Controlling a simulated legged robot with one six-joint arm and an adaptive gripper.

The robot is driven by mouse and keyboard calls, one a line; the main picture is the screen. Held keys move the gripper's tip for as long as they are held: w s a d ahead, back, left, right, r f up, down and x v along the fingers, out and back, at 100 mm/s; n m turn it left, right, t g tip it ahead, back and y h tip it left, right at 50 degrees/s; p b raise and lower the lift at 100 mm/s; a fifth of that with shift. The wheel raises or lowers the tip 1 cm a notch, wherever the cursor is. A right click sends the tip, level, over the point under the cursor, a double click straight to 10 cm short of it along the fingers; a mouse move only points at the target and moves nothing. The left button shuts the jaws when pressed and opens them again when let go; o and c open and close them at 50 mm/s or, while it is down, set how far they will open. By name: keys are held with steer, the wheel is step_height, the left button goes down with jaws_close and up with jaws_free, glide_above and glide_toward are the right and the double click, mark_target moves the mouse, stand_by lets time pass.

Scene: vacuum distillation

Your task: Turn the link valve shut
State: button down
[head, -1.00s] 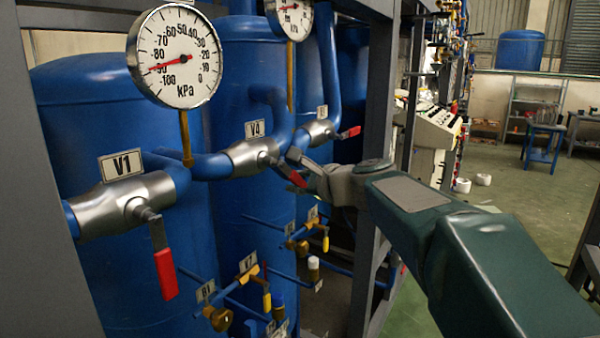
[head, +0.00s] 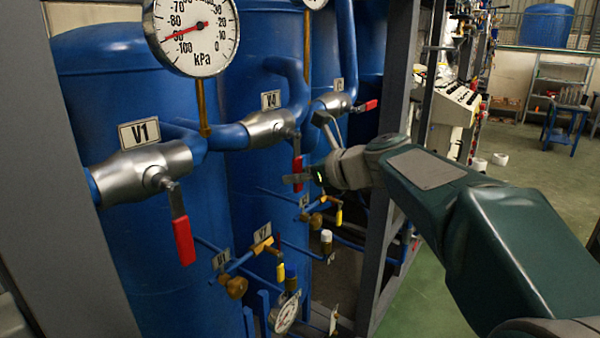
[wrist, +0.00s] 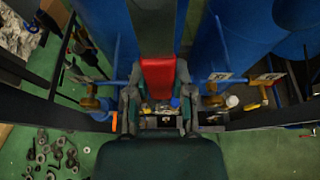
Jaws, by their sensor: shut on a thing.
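The valve labelled V4 (head: 268,125) is a silver body on the blue pipe between the tanks. Its red lever (head: 297,169) hangs almost straight down, across the line of the pipe. My gripper (head: 312,160) reaches in from the right and is shut on this lever. In the wrist view the red lever (wrist: 158,76) lies between the two fingers of my gripper (wrist: 158,98). The lever's lower end is partly hidden by a finger in the head view.
Valve V1 (head: 142,172) at left has its red lever (head: 184,240) hanging down. A third red-handled valve (head: 332,104) sits to the right. A pressure gauge (head: 196,35) stands above the pipe. Small brass valves (head: 236,286) are below. A grey frame post (head: 392,190) is close to my arm.

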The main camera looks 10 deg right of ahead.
steer(key=shift+s+a+f+m, duration=0.1)
steer(key=shift+s+f+m, duration=0.05)
steer(key=shift+f+m, duration=0.2)
stand_by(0.3)
steer(key=shift+c, duration=2.4)
jaws_free()
steer(key=shift+r, duration=0.1)
steer(key=shift+r, duration=0.15)
steer(key=v, duration=1.1)
steer(key=shift+s+d, duration=0.15)
steer(key=shift+d, duration=0.2)
